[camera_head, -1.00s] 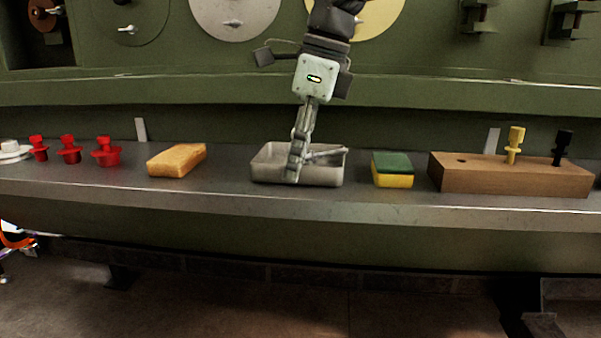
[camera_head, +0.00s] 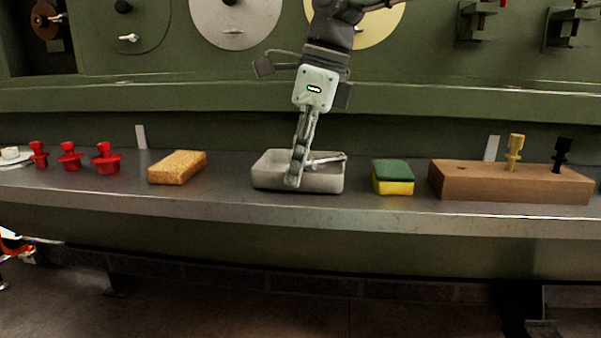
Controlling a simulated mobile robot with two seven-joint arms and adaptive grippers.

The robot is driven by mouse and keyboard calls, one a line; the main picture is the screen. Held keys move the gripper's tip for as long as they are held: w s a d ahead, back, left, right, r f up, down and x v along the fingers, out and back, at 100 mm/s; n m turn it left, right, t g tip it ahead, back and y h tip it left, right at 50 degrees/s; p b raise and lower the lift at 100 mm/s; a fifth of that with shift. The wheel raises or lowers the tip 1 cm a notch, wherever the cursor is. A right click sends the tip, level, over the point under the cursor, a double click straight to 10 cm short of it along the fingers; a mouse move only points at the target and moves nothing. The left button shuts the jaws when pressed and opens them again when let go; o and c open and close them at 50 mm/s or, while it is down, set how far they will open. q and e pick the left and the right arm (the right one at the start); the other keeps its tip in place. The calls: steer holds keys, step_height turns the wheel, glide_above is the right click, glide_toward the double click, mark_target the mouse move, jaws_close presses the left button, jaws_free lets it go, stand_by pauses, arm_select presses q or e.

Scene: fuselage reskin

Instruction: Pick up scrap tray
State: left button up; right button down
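The scrap tray (camera_head: 325,181) is a shallow grey metal tray on the shelf, in the middle of the head view. My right gripper (camera_head: 295,180) comes down from above, and its fingers overlap the tray's inside and front wall. The fingers show nearly edge-on, so I cannot tell whether they are open or closed on the tray's wall. A thin grey rod-like piece (camera_head: 329,160) shows at the tray's right side; I cannot tell whether it lies in the tray. The tray rests level on the shelf. My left gripper is not in view.
On the metal shelf (camera_head: 225,192), a tan sponge (camera_head: 177,168) lies left of the tray. A green and yellow sponge (camera_head: 393,178) and a wooden block (camera_head: 510,183) with pegs stand right. Red knobbed pieces (camera_head: 106,159) stand far left. A green panel (camera_head: 430,95) rises behind.

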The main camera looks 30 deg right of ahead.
steer(key=shift+r+p, duration=1.9)
steer(key=shift+r, duration=0.65)
